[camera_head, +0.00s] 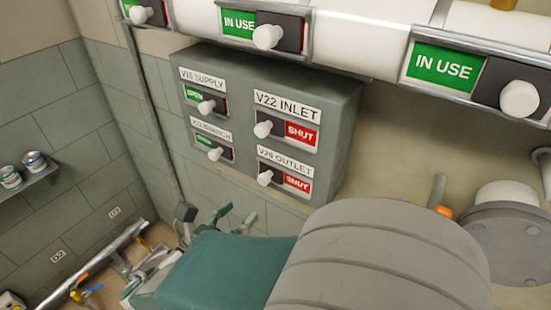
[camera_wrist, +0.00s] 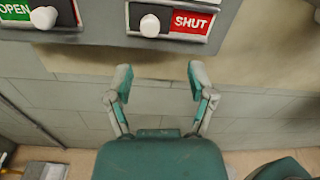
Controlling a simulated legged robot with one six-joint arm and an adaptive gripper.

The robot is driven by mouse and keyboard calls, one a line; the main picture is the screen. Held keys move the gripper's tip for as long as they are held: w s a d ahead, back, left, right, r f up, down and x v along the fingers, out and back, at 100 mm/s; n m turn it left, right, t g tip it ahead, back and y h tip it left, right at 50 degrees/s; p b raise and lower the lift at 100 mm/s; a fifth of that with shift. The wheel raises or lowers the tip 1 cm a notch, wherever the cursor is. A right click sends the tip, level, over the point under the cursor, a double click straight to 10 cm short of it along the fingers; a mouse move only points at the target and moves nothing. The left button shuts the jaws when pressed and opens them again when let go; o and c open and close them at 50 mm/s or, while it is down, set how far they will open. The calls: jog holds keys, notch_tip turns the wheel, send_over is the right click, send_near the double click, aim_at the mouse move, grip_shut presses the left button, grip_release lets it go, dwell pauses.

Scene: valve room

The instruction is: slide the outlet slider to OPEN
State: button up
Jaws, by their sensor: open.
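The outlet slider sits at the lower right of the grey panel, under the label "V20 OUTLET". Its white knob (camera_head: 265,178) is at the left end of the slot, and a red SHUT field (camera_head: 297,184) shows to its right. In the wrist view the knob (camera_wrist: 150,26) and the red SHUT field (camera_wrist: 190,22) are at the top. My gripper (camera_wrist: 161,75) is open and empty, with its fingers spread below the slider and apart from the knob. In the head view my gripper (camera_head: 215,217) is below the panel, partly hidden by my arm.
The grey panel (camera_head: 346,120) also bears the V22 inlet knob (camera_head: 263,129), showing SHUT, and supply (camera_head: 207,106) and branch (camera_head: 215,154) knobs, showing green. A white pipe (camera_head: 380,40) with "IN USE" sliders runs above. A flanged pipe (camera_head: 510,240) stands at right. Cans sit on a shelf (camera_head: 35,178) at left.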

aim_at(261, 182)
jog(key=shift+n, duration=0.3)
jog(key=x, duration=0.6)
jog(key=a+x, duration=0.1)
jog(key=x, duration=0.2)
jog(key=shift+w+d, duration=0.15)
jog(key=shift+w, duration=0.3)
jog(key=shift+w+d, duration=0.1)
jog(key=shift+w, duration=0.3)
jog(key=shift+a+t, duration=0.3)
jog(key=shift+c, duration=0.4)
jog(key=shift+d+r, duration=0.1)
jog(key=shift+d, duration=0.1)
grip_shut()
